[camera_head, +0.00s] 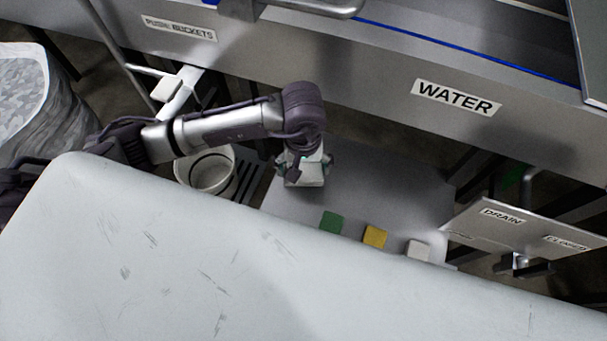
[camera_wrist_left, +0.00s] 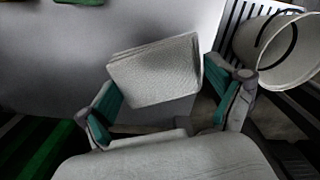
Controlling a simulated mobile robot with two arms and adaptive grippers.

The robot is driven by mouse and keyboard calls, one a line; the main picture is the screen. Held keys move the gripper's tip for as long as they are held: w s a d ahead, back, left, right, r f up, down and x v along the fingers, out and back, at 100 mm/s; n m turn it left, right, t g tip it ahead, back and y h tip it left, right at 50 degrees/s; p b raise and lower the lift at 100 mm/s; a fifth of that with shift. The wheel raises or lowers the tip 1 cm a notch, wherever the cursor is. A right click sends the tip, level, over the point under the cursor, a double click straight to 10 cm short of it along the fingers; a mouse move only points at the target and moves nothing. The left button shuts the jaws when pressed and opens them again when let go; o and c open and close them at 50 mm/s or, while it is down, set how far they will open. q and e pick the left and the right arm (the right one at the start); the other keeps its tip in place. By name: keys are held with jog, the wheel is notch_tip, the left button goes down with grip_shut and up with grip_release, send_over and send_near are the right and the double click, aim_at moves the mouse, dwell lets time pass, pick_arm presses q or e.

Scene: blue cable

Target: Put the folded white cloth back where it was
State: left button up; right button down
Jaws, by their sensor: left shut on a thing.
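My left gripper (camera_head: 303,172) reaches down from the left over a grey metal shelf (camera_head: 365,185), beyond the white table edge. In the left wrist view, its teal-padded fingers (camera_wrist_left: 166,100) are shut on a folded white cloth (camera_wrist_left: 155,68), one finger on either side. The cloth hangs over the grey surface; whether it touches it I cannot tell. In the head view the cloth is mostly hidden by the gripper. On the shelf lie a green block or folded cloth (camera_head: 331,222), a yellow one (camera_head: 375,236) and a whitish one (camera_head: 418,250) in a row. My right gripper is not in view.
A white bucket (camera_head: 207,172) stands left of the shelf, beside a dark slotted rack (camera_head: 250,176). A steel sink unit with a WATER label (camera_head: 456,97) overhangs the back. A DRAIN panel (camera_head: 502,217) is at right.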

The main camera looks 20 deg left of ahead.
aim_at(304, 173)
pick_arm(q)
jog(key=shift+w+f, duration=0.45)
jog(key=shift+w, duration=0.1)
notch_tip(304, 173, down, 3)
jog(key=shift+a+f+b, duration=0.1)
jog(key=shift+f+b, duration=0.1)
jog(key=shift+b, duration=0.9)
jog(key=shift+f, duration=0.25)
jog(key=shift+r, duration=0.15)
jog(key=shift+f, duration=0.2)
jog(key=o, duration=0.8)
jog(key=shift+c, duration=0.2)
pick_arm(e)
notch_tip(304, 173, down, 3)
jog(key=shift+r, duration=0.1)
pick_arm(q)
jog(key=shift+r, duration=0.15)
